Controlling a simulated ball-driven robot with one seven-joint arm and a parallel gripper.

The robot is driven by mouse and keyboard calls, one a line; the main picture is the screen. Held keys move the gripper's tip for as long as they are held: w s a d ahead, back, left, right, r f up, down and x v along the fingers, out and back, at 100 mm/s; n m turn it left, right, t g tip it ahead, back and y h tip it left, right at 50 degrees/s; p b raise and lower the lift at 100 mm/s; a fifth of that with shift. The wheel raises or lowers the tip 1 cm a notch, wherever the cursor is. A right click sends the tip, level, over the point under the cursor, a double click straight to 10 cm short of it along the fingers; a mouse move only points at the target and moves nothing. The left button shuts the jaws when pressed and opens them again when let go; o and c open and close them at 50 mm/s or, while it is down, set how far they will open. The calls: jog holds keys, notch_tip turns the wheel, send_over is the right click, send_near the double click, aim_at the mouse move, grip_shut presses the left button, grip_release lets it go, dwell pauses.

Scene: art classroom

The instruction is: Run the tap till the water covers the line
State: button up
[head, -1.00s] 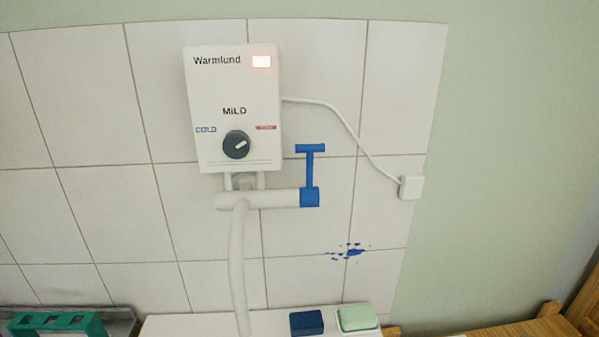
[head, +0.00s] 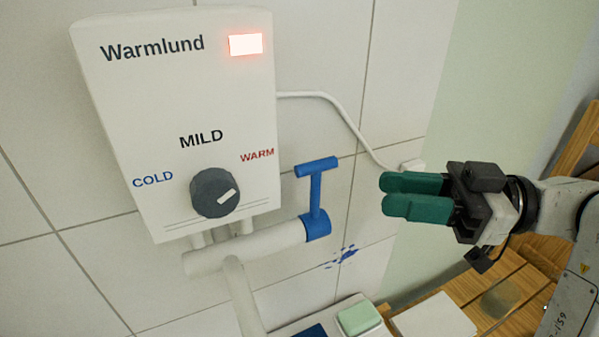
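The tap is a blue T-shaped handle (head: 317,195) on the right end of a white horizontal pipe (head: 245,248). Its stem points up. The pipe sits under a white Warmlund water heater (head: 175,110) on the tiled wall. The heater's dark knob (head: 215,192) has its white mark toward the WARM side, and a lamp (head: 246,44) glows. A white spout (head: 243,300) runs down out of the frame. The basin, water and line are out of view.
A white cable (head: 345,118) runs from the heater to a wall socket (head: 411,165) behind my gripper. A green soap-like block (head: 359,318) and a dark blue block (head: 312,331) lie below. Slatted wood (head: 450,280) with a white square thing (head: 434,318) stands at lower right.

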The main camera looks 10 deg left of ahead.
aim_at(315, 215)
jog(key=a+p, duration=0.2)
jog(key=a, duration=0.7)
jog(key=shift+p, duration=0.35)
jog(key=shift+a, duration=0.8)
grip_shut()
